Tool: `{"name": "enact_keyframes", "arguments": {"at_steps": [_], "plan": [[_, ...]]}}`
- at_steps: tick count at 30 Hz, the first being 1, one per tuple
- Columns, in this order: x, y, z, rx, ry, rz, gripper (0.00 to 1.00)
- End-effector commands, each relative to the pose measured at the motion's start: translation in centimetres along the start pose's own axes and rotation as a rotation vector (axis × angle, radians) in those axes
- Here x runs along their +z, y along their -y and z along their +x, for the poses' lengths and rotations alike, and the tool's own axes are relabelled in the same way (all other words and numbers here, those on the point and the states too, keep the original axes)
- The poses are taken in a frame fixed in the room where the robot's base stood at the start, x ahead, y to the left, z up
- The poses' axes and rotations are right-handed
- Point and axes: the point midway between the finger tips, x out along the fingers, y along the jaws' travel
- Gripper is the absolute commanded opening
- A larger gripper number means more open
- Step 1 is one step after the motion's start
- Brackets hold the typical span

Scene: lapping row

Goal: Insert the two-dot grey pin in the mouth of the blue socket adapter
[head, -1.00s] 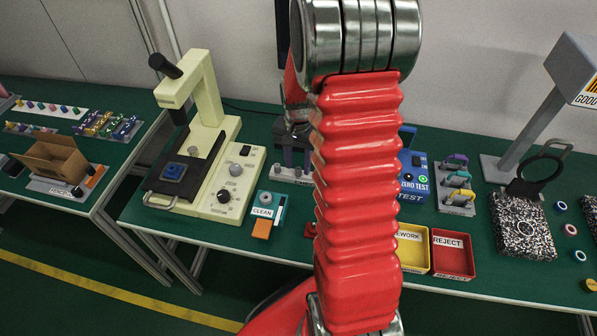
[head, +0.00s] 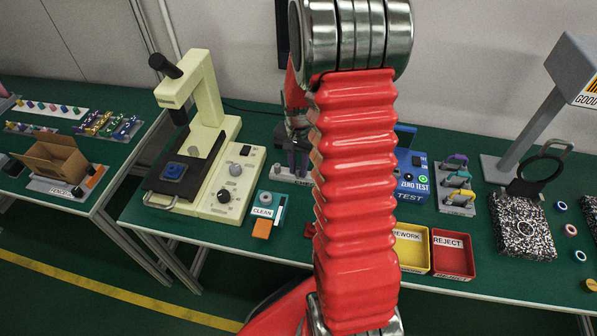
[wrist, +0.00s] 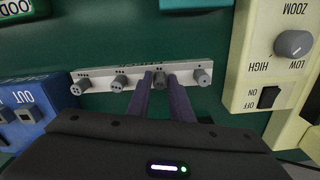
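A pale rack (wrist: 140,75) holds a row of several grey pins in the wrist view. My gripper (wrist: 161,80) reaches over it, its two dark fingers on either side of one grey pin (wrist: 160,87), with narrow gaps showing. Another grey pin (wrist: 117,85) stands to the left and one (wrist: 203,77) to the right. In the head view my gripper (head: 296,165) is partly hidden by my arm. A blue block (head: 173,171), perhaps the socket adapter, sits on the microscope's dark stage; its mouth is unclear.
The cream microscope (head: 212,150) stands left of the rack in the head view; its base (wrist: 280,75) is close on the right in the wrist view. A blue test box (head: 413,178) stands right of my arm. Yellow (head: 411,262) and red bins (head: 453,268) are at the front edge.

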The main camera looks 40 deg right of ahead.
Motion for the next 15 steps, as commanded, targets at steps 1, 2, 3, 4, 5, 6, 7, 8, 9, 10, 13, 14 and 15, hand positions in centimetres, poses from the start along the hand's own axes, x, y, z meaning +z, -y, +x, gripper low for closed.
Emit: {"name": "enact_keyframes", "arguments": {"at_steps": [1,2,3,4,5,6,7,8,9,10,13,14,15], "plan": [[0.00,0.00,0.00,0.000,0.000,0.000,0.16],[0.00,0.00,0.00,0.000,0.000,0.000,0.14],[0.00,0.00,0.00,0.000,0.000,0.000,0.11],[0.00,0.00,0.00,0.000,0.000,0.000,0.09],[0.00,0.00,0.00,0.000,0.000,0.000,0.07],[0.00,0.01,0.00,0.000,0.000,0.000,0.04],[0.00,0.01,0.00,0.000,0.000,0.000,0.02],[0.00,0.01,0.00,0.000,0.000,0.000,0.00],[0.00,0.01,0.00,0.000,0.000,0.000,0.00],[0.00,0.01,0.00,0.000,0.000,0.000,0.00],[0.00,0.01,-0.01,0.000,0.000,0.000,0.00],[0.01,0.02,-0.01,0.000,0.000,0.000,0.00],[0.01,0.02,-0.01,0.000,0.000,0.000,0.00]]}}
